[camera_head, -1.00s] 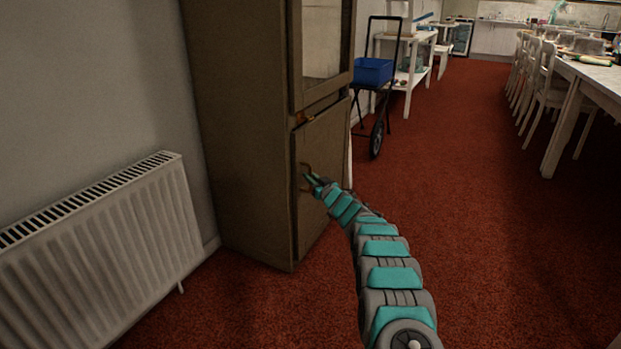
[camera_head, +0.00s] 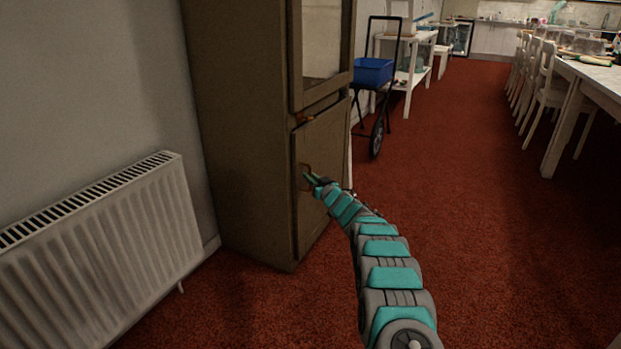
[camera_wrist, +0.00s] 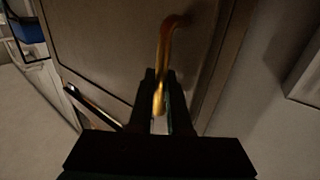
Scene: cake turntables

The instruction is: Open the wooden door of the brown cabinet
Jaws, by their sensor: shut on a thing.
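The brown cabinet (camera_head: 240,130) stands against the wall, left of centre in the head view. Its lower wooden door (camera_head: 323,160) appears closed, and it fills the upper middle of the wrist view (camera_wrist: 120,45). A brass handle (camera_wrist: 166,55) is on this door, near its left edge in the head view (camera_head: 305,172). My gripper (camera_wrist: 161,100) is shut on the lower part of the handle, with one finger on each side of it. In the head view my gripper (camera_head: 311,179) is small and its fingers are hard to make out.
A white radiator (camera_head: 110,235) is on the wall left of the cabinet. A trolley with a blue crate (camera_head: 372,71) stands just beyond the cabinet. A long table (camera_head: 590,75) with white chairs is at the right. The red carpet (camera_head: 470,180) between is clear.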

